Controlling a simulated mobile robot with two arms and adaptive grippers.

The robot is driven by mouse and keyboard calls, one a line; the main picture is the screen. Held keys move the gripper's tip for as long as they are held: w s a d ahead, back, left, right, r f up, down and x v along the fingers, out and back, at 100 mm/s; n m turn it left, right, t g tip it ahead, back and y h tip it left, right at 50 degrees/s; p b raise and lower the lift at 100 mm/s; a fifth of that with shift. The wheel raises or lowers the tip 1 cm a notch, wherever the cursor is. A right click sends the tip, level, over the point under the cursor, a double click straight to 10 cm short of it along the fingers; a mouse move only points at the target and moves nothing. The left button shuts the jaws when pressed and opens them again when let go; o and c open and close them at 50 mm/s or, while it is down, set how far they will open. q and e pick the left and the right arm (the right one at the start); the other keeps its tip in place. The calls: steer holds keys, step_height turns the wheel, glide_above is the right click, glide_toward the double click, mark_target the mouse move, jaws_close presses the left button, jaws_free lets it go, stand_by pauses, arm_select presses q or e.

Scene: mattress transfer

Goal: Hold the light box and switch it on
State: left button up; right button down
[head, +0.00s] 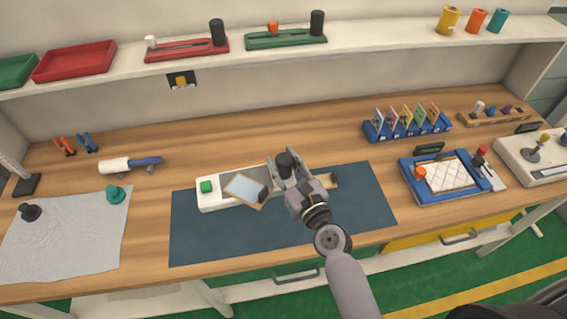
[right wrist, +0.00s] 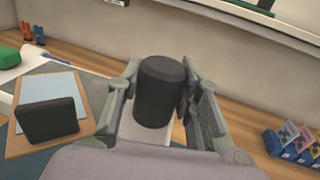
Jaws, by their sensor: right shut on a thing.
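The light box (head: 212,200) is a long white box on the dark blue mat, with a green button (head: 206,187) at its left end and a grey top. A black cylindrical knob (head: 284,163) stands at its right end; it also shows in the right wrist view (right wrist: 160,92). My right gripper (head: 284,168) is shut on this black knob, one finger on each side in the right wrist view (right wrist: 159,100). The right end of the box is partly hidden by the gripper. My left gripper is not in view.
A blue rack (head: 408,130) and a blue tray (head: 412,189) stand to the right. A grey cloth (head: 65,240) lies at left. The mat's front left (head: 220,245) is clear.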

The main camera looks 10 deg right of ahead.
stand_by(0.4)
arm_select(q)
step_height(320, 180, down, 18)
steer(key=b, duration=1.8)
arm_select(e)
steer(key=shift+f, duration=9.75)
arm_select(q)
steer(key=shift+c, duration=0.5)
arm_select(e)
steer(key=shift+f, duration=0.1)
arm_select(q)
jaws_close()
